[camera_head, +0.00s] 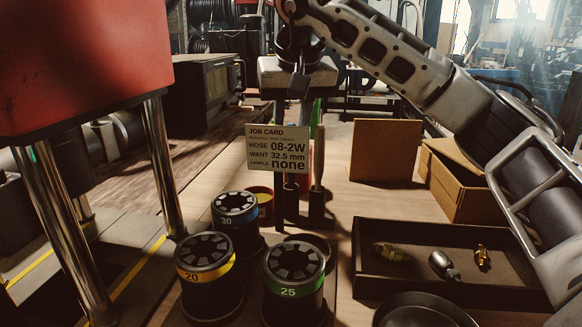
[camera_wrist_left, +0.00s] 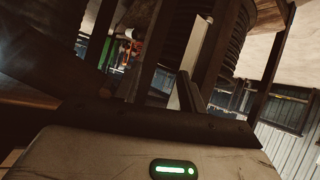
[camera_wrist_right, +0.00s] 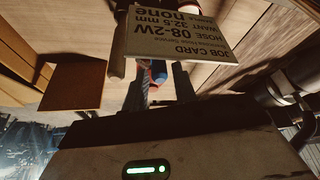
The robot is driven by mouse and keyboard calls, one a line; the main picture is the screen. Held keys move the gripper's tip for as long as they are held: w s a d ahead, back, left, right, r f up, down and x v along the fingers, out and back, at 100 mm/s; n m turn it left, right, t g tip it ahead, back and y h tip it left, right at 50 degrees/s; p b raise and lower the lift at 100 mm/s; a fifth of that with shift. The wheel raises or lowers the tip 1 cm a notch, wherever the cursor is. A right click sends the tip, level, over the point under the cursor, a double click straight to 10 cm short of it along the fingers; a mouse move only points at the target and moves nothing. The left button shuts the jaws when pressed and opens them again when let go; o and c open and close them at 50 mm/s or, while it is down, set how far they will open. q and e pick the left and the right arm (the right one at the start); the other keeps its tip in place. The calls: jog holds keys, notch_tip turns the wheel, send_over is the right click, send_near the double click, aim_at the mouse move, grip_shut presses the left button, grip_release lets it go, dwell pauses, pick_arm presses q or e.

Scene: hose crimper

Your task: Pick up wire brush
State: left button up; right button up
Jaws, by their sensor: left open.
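I cannot single out the wire brush with certainty. A light wooden handle (camera_head: 319,155) stands upright in the dark tool stand (camera_head: 316,213) behind the job card (camera_head: 277,148), beside green and red pieces. My right gripper (camera_head: 299,88) points down above the card and stand. In the right wrist view, its dark fingers (camera_wrist_right: 160,92) show apart near the card, with a red and blue piece (camera_wrist_right: 158,72) and a thin greyish piece between or beyond them. Whether they touch anything is unclear. My left gripper (camera_wrist_left: 160,85) is open in its own wrist view, with nothing seen held; it is outside the head view.
Die sets marked 20 (camera_head: 205,258), 25 (camera_head: 294,280) and 30 (camera_head: 235,217) stand in front of the stand. A dark tray (camera_head: 380,288) with fittings and a cardboard box (camera_head: 470,190) are at right. The red press (camera_head: 85,60) with steel columns fills the left.

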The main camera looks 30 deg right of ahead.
jog(key=x, duration=0.3)
jog(key=shift+w+f, duration=0.1)
jog(key=shift+f, duration=0.05)
grip_shut()
pick_arm(q)
jog(key=shift+f, duration=0.15)
jog(key=shift+s+a+r+m+g+y+p, duration=0.2)
jog(key=shift+r+p, duration=0.4)
jog(key=shift+p, duration=0.85)
jog(key=shift+w+a+r+g+y+p, duration=0.1)
jog(key=shift+a+r+p, duration=0.35)
jog(key=shift+p, duration=1.05)
jog(key=shift+s+a+r+m+g+y+p, duration=0.1)
jog(key=shift+r+p, duration=0.6)
jog(key=shift+p, duration=0.75)
pick_arm(e)
notch_tip(320, 180, up, 28)
pick_arm(q)
jog(key=shift+s+f, duration=0.1)
jog(key=shift+s, duration=0.05)
